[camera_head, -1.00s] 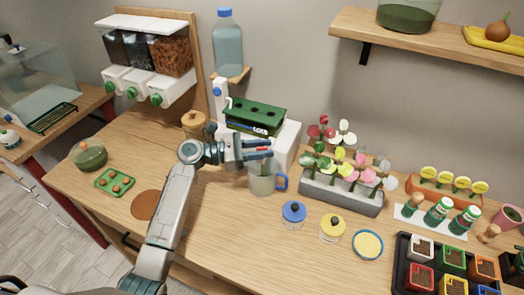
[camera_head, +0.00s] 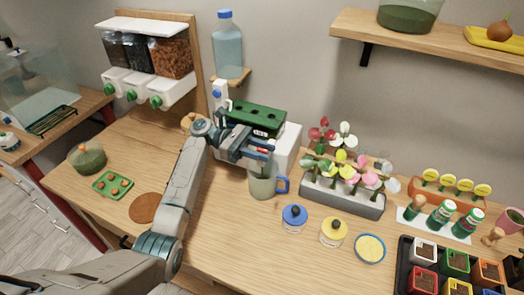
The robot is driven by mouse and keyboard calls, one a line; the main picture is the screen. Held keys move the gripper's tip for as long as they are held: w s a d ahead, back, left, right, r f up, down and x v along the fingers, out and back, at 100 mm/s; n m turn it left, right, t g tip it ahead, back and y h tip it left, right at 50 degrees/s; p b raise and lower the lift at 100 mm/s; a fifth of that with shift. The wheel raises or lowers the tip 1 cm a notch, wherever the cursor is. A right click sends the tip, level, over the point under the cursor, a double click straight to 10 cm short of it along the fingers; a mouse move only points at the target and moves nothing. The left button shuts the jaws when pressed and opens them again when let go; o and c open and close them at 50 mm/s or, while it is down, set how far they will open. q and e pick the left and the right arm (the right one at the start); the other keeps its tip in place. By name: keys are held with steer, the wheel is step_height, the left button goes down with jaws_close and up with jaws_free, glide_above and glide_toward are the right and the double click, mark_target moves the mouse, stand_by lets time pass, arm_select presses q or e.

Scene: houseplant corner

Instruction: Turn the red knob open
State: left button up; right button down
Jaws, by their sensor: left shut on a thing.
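My left gripper (camera_head: 265,147) is at the front of a white box-shaped unit (camera_head: 287,144) that carries a green tray on top. The gripper is shut on the red knob (camera_head: 271,142). Only a small red part of the knob shows at the fingertips; the fingers hide the rest, so how far it is turned cannot be told. A grey-green jug with a blue handle (camera_head: 263,186) stands upright on the table just below the gripper. My right gripper is out of view.
A planter with colourful flowers (camera_head: 341,199) stands right of the jug. A green tray (camera_head: 113,185) lies at left. The front middle of the table is clear.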

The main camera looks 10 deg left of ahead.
arm_select(q)
steer(key=shift+f, duration=0.1)
steer(key=o, duration=0.9)
steer(key=shift+o, duration=0.2)
steer(key=b+v, duration=0.4)
steer(key=v, duration=0.6)
steer(key=shift+a, duration=0.35)
